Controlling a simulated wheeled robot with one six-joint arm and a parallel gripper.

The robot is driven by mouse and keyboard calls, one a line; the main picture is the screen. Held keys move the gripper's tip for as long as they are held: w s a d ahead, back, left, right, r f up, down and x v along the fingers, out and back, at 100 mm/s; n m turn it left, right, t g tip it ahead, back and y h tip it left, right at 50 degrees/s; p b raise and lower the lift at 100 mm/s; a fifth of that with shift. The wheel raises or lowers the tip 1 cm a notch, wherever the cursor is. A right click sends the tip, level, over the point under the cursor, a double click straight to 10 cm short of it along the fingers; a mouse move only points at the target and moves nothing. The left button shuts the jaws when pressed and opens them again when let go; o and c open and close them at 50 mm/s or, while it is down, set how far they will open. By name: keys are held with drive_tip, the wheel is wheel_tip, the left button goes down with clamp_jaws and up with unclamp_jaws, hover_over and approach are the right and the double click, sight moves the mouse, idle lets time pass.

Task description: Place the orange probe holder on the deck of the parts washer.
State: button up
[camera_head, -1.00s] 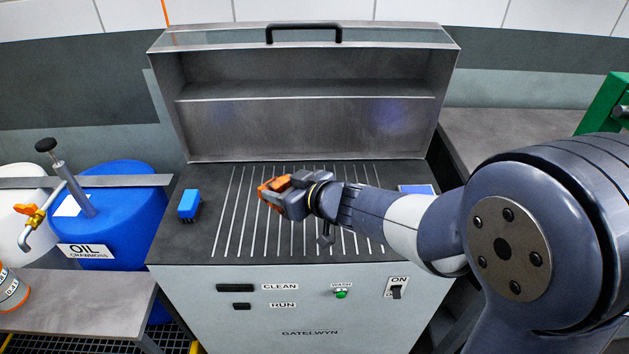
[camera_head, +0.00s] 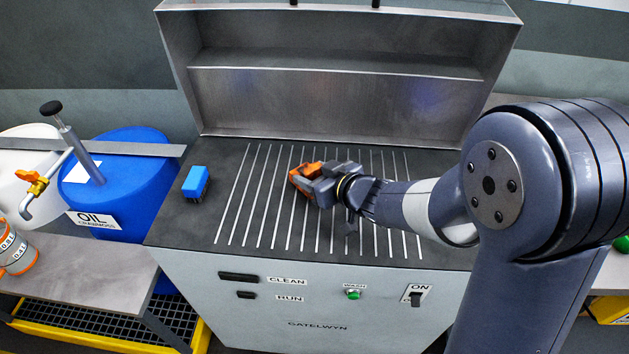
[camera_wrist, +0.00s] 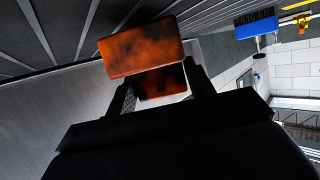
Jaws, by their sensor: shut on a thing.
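The orange probe holder (camera_head: 303,176) is between the fingers of my gripper (camera_head: 318,184), over the slatted middle of the washer deck (camera_head: 226,215). In the wrist view the holder (camera_wrist: 142,50) shows as an orange block with dark smudges, and my gripper (camera_wrist: 160,92) is shut on it. The parts washer (camera_head: 330,305) has a grey front and an open lid. Whether the holder touches the deck or hangs just above it, I cannot tell.
A blue brush (camera_head: 196,182) stands on the deck's left part; it also shows in the wrist view (camera_wrist: 256,25). The raised lid (camera_head: 330,100) stands behind the deck. A blue oil drum (camera_head: 125,185) is at left. Deck between brush and gripper is clear.

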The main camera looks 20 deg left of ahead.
drive_tip(key=shift+f, duration=0.55)
drive_tip(key=shift+f, duration=0.1)
drive_tip(key=o, duration=1.2)
drive_tip(key=shift+f, duration=0.1)
drive_tip(key=shift+c, duration=0.2)
drive_tip(key=shift+r, duration=0.3)
drive_tip(key=p+v, duration=0.1)
drive_tip(key=v, duration=1.1)
drive_tip(key=shift+f+p, duration=0.15)
drive_tip(key=shift+p, duration=0.2)
